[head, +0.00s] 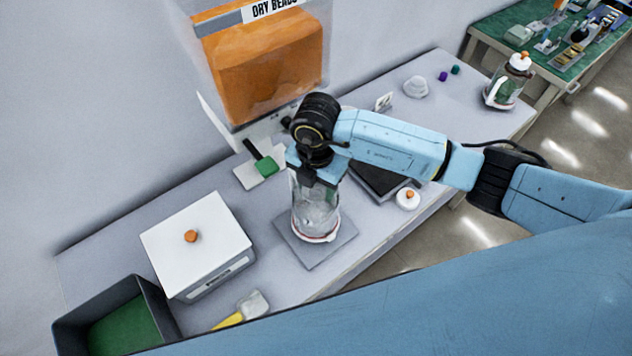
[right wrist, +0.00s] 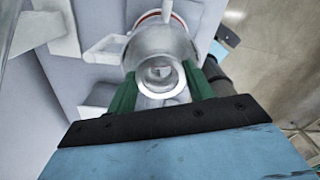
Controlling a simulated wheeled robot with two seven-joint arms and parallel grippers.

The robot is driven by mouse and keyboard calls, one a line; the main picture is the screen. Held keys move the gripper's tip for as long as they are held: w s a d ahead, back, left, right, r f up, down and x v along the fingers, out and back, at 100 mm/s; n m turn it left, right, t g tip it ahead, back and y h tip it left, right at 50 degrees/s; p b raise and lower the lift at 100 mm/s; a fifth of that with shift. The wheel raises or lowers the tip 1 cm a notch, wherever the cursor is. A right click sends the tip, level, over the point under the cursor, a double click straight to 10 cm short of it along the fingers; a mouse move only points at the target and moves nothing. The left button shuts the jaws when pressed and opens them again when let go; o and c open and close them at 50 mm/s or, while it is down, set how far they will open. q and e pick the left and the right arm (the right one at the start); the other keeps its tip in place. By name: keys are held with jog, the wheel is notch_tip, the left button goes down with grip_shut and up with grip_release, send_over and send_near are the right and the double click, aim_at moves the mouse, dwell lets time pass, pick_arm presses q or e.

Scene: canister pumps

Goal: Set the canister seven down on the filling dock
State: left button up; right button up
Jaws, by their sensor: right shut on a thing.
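A clear glass canister (head: 316,212) with a reddish ring at its base is upright over a grey square plate (head: 312,258). I cannot tell whether its base touches the plate. No number is readable on it. My right gripper (head: 316,178) comes from above and is shut on the canister's upper part. In the right wrist view, the green fingers (right wrist: 161,92) flank the open neck of the canister (right wrist: 160,45); I see no lid on it. My left gripper is not in view.
An orange-filled dispenser (head: 270,65) marked "DRY BEADS" stands behind. A white box (head: 195,240), a dark bin (head: 90,305) and a yellow-handled tool (head: 240,312) are left. An orange-knobbed lid (head: 408,199) lies right of the plate. Another canister (head: 507,85) stands far right.

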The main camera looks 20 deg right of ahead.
jog(key=shift+f+b, duration=0.65)
jog(key=shift+f, duration=0.35)
jog(key=o, duration=1.5)
jog(key=shift+c, duration=0.2)
notch_tip(320, 180, up, 13)
jog(key=shift+r+b, duration=0.2)
jog(key=shift+b, duration=0.2)
jog(key=shift+s, duration=0.1)
